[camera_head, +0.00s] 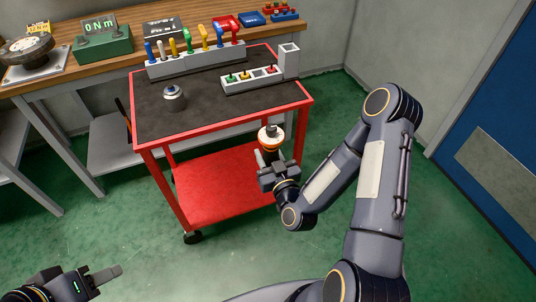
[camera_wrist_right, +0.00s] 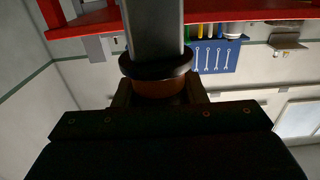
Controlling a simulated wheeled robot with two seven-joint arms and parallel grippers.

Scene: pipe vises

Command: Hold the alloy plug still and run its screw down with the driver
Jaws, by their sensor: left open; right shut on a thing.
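The alloy plug (camera_head: 173,98), a short silvery cylinder with a bluish spot on top, stands upright on the cart's dark top, left of its middle. My left gripper (camera_head: 108,273) is at the bottom left, open and empty, well apart from the plug. My right gripper (camera_head: 268,158) is in front of the cart's front right edge, shut on the driver (camera_head: 271,137), which shows an orange band and a dark end. In the right wrist view the driver (camera_wrist_right: 155,65) has a dark grey body and black collar, with its orange part between the fingers. The plug's screw is too small to make out.
The red cart (camera_head: 150,145) carries a rack of coloured-handled tools (camera_head: 195,62) at the back and a grey tray with coloured pieces (camera_head: 253,78) at the right. A wooden bench (camera_head: 105,50) with a green 0 Nm meter (camera_head: 102,40) stands behind. The cart top's front is clear.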

